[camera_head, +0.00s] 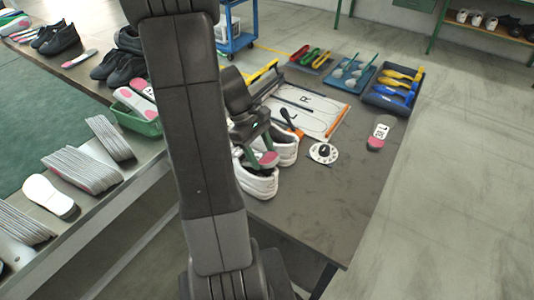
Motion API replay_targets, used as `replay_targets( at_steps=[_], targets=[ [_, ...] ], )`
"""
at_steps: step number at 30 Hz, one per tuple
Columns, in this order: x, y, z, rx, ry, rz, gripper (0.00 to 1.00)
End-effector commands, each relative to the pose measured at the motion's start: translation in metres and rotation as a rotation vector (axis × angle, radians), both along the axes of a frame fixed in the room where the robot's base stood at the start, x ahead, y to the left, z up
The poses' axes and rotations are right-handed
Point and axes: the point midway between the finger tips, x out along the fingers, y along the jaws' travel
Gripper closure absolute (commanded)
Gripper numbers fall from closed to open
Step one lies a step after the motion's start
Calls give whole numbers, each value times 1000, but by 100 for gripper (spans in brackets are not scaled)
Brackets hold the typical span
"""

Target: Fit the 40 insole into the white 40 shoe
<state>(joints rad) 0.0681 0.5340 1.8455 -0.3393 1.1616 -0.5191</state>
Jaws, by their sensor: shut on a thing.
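A pair of white shoes stands on the dark table: a nearer one (262,186) and one just behind it (287,150). My gripper (256,150) points down over the nearer shoe, its green fingers close above the opening. It is shut on an insole with a pink heel part (267,159), which shows at the shoe's opening. Most of this insole is hidden by the fingers and the shoe, so I cannot tell how deep it sits. I cannot read a size on the shoes or on this insole.
A loose insole (378,133) lies at the table's right. A white dial (323,153) lies beside the shoes. Behind are an L/R board (322,113) and trays of tools (373,98). A green bin (137,122) holds insoles at left. The table's front right is clear.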

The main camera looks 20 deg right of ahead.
Motion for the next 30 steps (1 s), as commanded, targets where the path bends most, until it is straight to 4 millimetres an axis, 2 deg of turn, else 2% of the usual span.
replay_targets(
  at_steps=[6, 12, 26, 27, 30],
  targets=[
    [12, 9, -5, 11, -17, 2, 68],
    [10, 8, -17, 46, -60, -1, 68],
    [10, 8, -21, 64, -82, -1, 68],
    [10, 8, -21, 64, -81, -1, 42],
    [10, 8, -21, 63, -81, -1, 23]
  ],
)
